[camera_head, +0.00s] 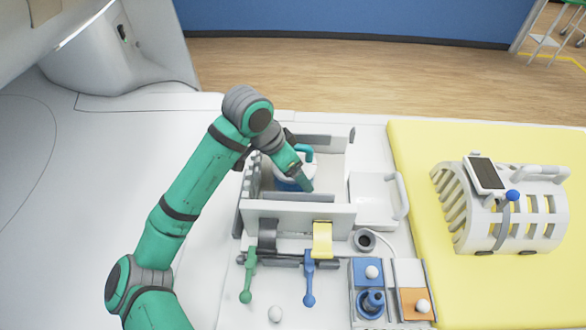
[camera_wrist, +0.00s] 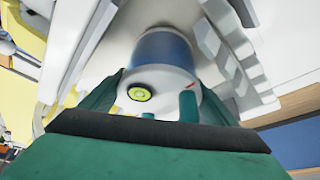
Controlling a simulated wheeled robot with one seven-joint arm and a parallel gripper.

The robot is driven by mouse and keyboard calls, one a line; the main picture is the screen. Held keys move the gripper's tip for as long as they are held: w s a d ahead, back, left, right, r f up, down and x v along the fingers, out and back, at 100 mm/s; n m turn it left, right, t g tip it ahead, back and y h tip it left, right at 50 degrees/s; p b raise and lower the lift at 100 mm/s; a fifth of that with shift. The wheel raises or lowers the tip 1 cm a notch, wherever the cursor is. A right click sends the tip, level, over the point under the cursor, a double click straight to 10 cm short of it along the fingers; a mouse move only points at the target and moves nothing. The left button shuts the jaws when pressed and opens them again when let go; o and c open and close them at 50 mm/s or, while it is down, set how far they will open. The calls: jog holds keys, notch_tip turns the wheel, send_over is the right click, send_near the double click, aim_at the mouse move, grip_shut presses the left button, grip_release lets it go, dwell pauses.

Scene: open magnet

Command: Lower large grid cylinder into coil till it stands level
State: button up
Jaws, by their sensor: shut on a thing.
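The large cylinder (camera_head: 284,184), white with a blue band, is inside the open-topped grey-white box (camera_head: 297,207), which I take to be the coil. My gripper (camera_head: 304,176) reaches down into this box and is shut on the cylinder's teal handle (camera_head: 305,150). In the wrist view the cylinder (camera_wrist: 165,48) lies just beyond my gripper (camera_wrist: 158,108), with a yellow-green round cap on its white end. My arm hides part of the cylinder in the head view. Its base is hidden, so I cannot tell whether it is level or touching the floor.
A white slotted half-shell (camera_head: 505,220) with a dark panel and strap stands on the yellow mat (camera_head: 415,165) at right. A white tray (camera_head: 374,198) is beside the box. Green (camera_head: 248,275) and blue (camera_head: 309,280) levers and a small block set (camera_head: 387,285) are in front.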

jog(key=shift+f, duration=0.25)
dwell(0.4)
jog(key=o, duration=2)
jog(key=shift+s+f, duration=0.1)
jog(key=v, duration=1.1)
